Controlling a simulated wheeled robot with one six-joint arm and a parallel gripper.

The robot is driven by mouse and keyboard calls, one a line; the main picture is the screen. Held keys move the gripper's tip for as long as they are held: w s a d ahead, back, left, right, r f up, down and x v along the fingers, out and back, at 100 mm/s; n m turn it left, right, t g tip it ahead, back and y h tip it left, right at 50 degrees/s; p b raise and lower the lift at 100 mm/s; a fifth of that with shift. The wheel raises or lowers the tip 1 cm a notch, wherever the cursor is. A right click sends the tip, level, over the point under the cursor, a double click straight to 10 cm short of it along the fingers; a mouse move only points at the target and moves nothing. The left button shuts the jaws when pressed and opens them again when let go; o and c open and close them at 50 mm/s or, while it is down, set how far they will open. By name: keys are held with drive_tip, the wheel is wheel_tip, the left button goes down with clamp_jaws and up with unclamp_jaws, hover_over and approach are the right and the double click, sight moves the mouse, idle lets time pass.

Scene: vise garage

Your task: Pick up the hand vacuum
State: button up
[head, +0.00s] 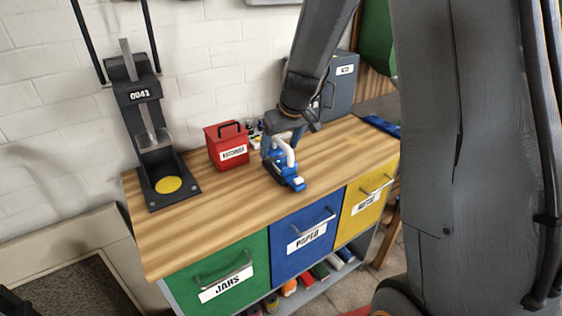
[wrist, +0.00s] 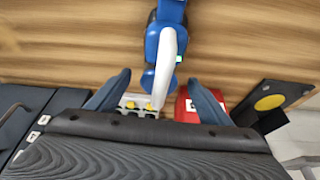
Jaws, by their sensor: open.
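The hand vacuum (head: 286,168) is blue and dark with a white handle and lies on the wooden workbench. In the wrist view the hand vacuum (wrist: 165,52) shows its blue body and pale curved handle at top centre. My gripper (head: 284,136) is directly over it in the head view and partly covers it. In the wrist view the two blue fingers of my gripper (wrist: 158,88) are spread wide, with the vacuum's handle end in line with the gap between them. I cannot tell whether a finger touches it.
The workbench (head: 215,203) holds a red box (head: 228,146) and a black press (head: 158,150) with a yellow disc to the left. A grey case (head: 341,88) stands behind at the right. Green, blue and yellow drawers are below. Bench at the front left is clear.

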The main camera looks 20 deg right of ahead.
drive_tip(key=shift+x, duration=1.3)
drive_tip(key=shift+w+r, duration=0.1)
clamp_jaws()
drive_tip(key=shift+r, duration=0.1)
wheel_tip(320, 180, up, 18)
drive_tip(key=b, duration=0.3)
